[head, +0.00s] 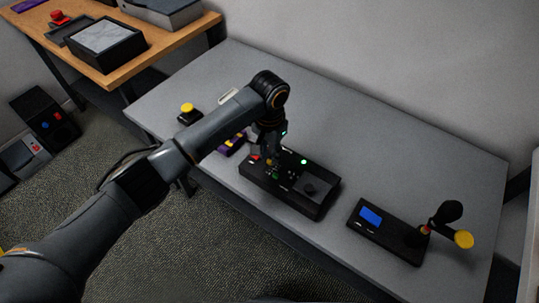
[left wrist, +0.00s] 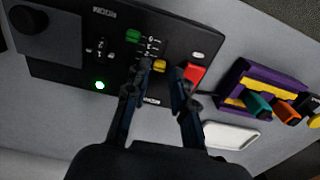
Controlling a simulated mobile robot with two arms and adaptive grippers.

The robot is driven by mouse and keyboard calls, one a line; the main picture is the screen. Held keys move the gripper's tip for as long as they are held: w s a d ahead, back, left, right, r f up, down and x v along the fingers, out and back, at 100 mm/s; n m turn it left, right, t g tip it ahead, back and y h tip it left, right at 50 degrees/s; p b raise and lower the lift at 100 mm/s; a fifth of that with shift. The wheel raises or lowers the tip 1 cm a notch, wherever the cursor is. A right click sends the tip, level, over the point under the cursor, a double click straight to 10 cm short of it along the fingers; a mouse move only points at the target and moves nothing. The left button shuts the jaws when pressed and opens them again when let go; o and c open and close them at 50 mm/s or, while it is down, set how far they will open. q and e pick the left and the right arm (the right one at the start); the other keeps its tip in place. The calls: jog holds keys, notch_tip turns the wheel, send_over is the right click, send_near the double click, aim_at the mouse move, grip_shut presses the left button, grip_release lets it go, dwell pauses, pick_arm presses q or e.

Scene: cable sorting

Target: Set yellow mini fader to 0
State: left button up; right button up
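The black control panel (head: 290,189) lies on the grey table, and the left wrist view shows its face (left wrist: 75,65) close up. My left gripper (head: 270,160) points down at the panel. In the left wrist view its fingers (left wrist: 161,72) are apart, with the yellow cap showing between the tips; I cannot tell whether they touch it. My right gripper is not in view.
A purple and yellow holder (left wrist: 252,87) with coloured plugs and a white piece (left wrist: 231,135) lie close by. A yellow button (head: 187,107) stands farther left.

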pick_arm(q)
jog(key=shift+f, duration=0.95)
jog(key=shift+c, duration=0.3)
grip_shut()
jog(key=shift+r, duration=0.1)
